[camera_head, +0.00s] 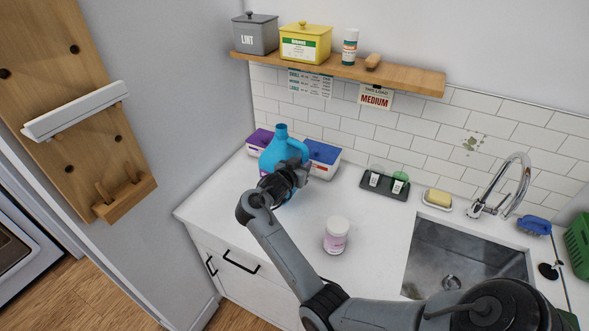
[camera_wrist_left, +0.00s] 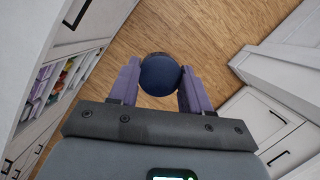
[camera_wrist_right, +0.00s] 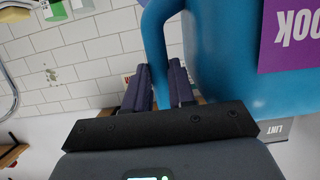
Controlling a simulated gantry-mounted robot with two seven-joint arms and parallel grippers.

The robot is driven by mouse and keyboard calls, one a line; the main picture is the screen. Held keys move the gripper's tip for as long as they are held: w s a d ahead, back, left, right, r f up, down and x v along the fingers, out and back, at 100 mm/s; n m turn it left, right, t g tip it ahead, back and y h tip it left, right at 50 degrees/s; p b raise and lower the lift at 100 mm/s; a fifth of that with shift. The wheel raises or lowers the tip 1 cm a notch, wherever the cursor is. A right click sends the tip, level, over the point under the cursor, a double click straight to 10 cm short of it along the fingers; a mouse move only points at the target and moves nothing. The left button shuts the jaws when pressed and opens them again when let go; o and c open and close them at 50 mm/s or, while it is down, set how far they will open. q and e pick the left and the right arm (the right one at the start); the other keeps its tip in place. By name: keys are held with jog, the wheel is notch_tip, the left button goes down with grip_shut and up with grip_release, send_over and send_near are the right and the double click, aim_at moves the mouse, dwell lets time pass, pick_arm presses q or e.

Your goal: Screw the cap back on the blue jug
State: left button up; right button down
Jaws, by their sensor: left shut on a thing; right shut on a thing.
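The blue jug (camera_head: 275,154) stands on the white counter at the back left, its neck pointing up. My right gripper (camera_head: 299,165) is at the jug's right side, shut on its handle. The right wrist view shows the blue handle (camera_wrist_right: 157,45) running down between the two fingers, next to the jug body (camera_wrist_right: 215,60) with its purple label. My left gripper (camera_wrist_left: 158,82) is shut on the dark blue round cap (camera_wrist_left: 160,75), over the wooden floor. The left arm and the cap are not in the head view.
A purple box (camera_head: 258,141) and a blue-topped box (camera_head: 323,155) stand close to the jug. A white-lidded bottle (camera_head: 336,235) stands nearer the front. A dark tray (camera_head: 370,190), a soap dish (camera_head: 437,199) and the sink (camera_head: 460,262) lie to the right. The shelf (camera_head: 400,78) is above.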

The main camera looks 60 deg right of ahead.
pick_arm(q)
jog(key=shift+r, duration=0.1)
pick_arm(e)
jog(key=s+d+r, duration=0.3)
jog(key=s+r, duration=0.2)
jog(key=s, duration=0.2)
jog(key=shift+d, duration=0.25)
jog(key=shift+s+r, duration=0.1)
jog(key=shift+s, duration=0.15)
pick_arm(q)
jog(key=shift+r, duration=0.1)
pick_arm(e)
jog(key=shift+r, duration=0.1)
dwell(0.6)
